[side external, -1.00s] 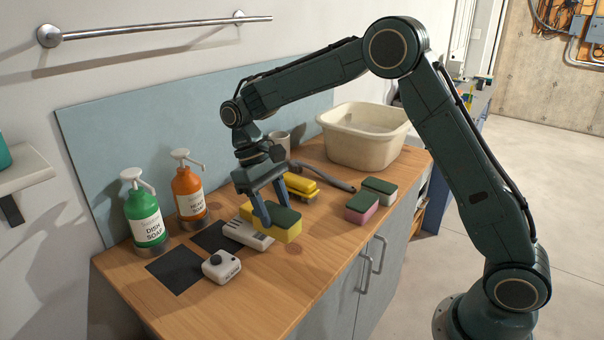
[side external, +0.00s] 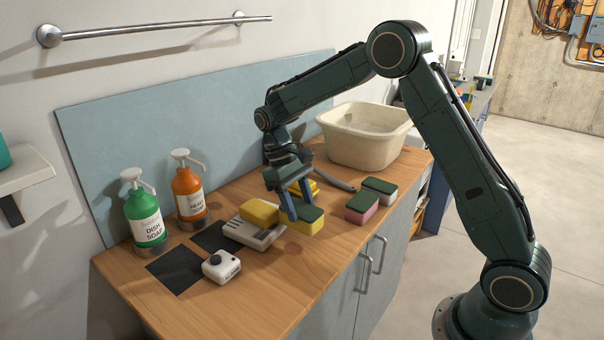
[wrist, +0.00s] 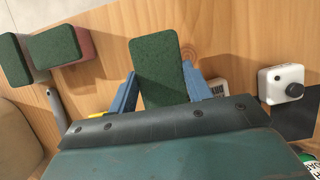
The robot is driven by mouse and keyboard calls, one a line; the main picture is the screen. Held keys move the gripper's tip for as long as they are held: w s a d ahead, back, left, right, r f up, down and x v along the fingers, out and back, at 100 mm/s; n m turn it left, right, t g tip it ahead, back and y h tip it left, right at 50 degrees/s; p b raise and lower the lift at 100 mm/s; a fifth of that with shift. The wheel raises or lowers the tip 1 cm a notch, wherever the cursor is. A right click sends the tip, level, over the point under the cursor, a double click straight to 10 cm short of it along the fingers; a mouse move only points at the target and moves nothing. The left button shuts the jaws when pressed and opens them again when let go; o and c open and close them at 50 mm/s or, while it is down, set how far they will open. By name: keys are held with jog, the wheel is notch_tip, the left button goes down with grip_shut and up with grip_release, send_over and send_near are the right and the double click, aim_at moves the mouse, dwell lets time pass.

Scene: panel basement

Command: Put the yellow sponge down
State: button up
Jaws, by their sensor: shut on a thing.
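My gripper (side external: 289,212) is shut on the yellow sponge (side external: 310,226), which has a dark green top. It holds the sponge over the wooden counter, just right of a grey slotted dish (side external: 262,240). I cannot tell whether its underside touches the wood. In the wrist view the sponge's green top (wrist: 160,65) shows between the blue fingers (wrist: 160,92). A second yellow block (side external: 259,211) rests on the slotted dish.
A pink sponge (side external: 362,211) and a pale sponge (side external: 380,188) with green tops lie to the right. A cream basin (side external: 360,148) stands behind. Two soap bottles (side external: 145,220) (side external: 189,195) and a small white device (side external: 221,267) are left. The wood in front is clear.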

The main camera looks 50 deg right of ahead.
jog(key=shift+s+d, duration=0.1)
jog(key=shift+d, duration=1.75)
jog(key=shift+a, duration=3.5)
jog(key=shift+d, duration=3.5)
jog(key=shift+a, duration=3.5)
jog(key=shift+r, duration=0.1)
